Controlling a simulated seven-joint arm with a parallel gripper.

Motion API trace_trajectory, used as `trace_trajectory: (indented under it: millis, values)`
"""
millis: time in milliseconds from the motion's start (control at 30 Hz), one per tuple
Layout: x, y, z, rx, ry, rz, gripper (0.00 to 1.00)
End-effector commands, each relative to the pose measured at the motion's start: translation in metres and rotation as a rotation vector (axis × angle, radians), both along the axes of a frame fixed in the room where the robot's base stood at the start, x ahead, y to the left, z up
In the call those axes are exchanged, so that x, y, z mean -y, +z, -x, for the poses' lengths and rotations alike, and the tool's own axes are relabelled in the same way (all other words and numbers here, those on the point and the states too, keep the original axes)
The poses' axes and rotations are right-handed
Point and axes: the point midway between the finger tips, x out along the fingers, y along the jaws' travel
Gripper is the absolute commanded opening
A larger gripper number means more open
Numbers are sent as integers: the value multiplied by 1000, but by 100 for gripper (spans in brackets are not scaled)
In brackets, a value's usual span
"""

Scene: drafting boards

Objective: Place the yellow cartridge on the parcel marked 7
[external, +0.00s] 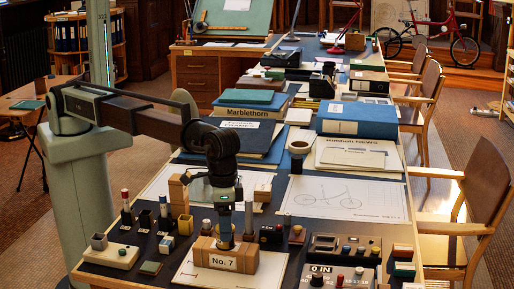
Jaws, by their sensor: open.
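The parcel marked No. 7 (222,259) is a tan block lying on a white sheet at the near end of the dark table. My gripper (226,212) points down just above and behind the parcel. It is open, but its fingertips are dark and small against the items behind.
Several small cylinders and blocks crowd the near table around the parcel. Blue books (357,119) and folders fill the table farther back.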

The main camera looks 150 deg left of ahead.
Motion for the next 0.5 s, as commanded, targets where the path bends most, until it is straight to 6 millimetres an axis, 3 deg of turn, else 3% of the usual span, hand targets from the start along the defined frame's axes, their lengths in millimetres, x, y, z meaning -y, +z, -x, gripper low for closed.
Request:
trace_trajectory:
  millis: [200, 500]
  values:
    - [-1, 44, 1, 3, 0, -1, 75]
    - [-2, 86, 3, 1, 0, 0, 75]
